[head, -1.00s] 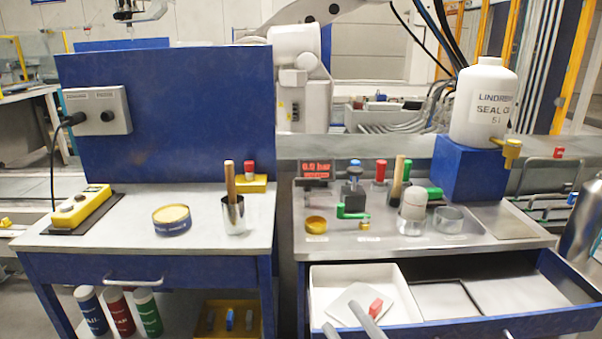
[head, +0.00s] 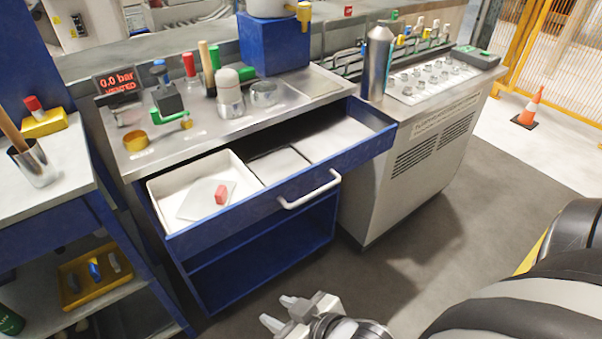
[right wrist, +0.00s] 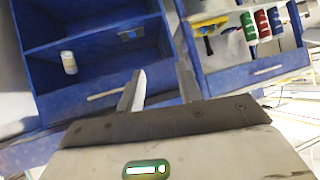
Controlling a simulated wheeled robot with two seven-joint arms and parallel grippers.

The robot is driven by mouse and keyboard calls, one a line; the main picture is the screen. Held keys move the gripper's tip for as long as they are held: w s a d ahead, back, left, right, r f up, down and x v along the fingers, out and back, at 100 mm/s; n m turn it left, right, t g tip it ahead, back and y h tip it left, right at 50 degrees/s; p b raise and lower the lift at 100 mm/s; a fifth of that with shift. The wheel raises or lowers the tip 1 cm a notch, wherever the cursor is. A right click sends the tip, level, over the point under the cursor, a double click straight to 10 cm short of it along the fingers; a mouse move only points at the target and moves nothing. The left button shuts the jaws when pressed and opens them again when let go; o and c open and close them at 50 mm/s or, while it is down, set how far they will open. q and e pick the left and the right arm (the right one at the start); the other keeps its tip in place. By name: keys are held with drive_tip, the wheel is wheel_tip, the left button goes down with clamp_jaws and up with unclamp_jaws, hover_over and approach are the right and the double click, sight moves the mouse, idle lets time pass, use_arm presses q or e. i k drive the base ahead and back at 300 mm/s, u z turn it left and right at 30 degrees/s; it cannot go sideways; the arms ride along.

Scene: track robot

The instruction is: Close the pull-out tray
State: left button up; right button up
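The pull-out tray (head: 357,168) is a blue drawer standing out from the front of the metal-topped bench. Its white bar handle (head: 308,190) is on the front panel. Inside, a white bin (head: 166,190) at the left holds a pale sheet with a red block (head: 221,194); bare compartments lie to its right. My right gripper (head: 276,308) is low in front of the bench, below and apart from the handle. Its fingers are spread and empty, as the right wrist view (right wrist: 162,72) also shows. My left gripper is out of view.
A metal bottle (head: 376,62) stands on the cabinet (head: 412,150) right of the tray. A blue shelf (head: 270,245) is under the tray. The side table (head: 60,190) is at the left. Open floor (head: 440,225) lies at the right, with an orange cone (head: 530,107).

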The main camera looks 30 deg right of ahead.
sight(293, 157)
drive_tip(key=z, duration=1.6)
drive_tip(key=i, duration=0.45)
drive_tip(key=u, duration=0.45)
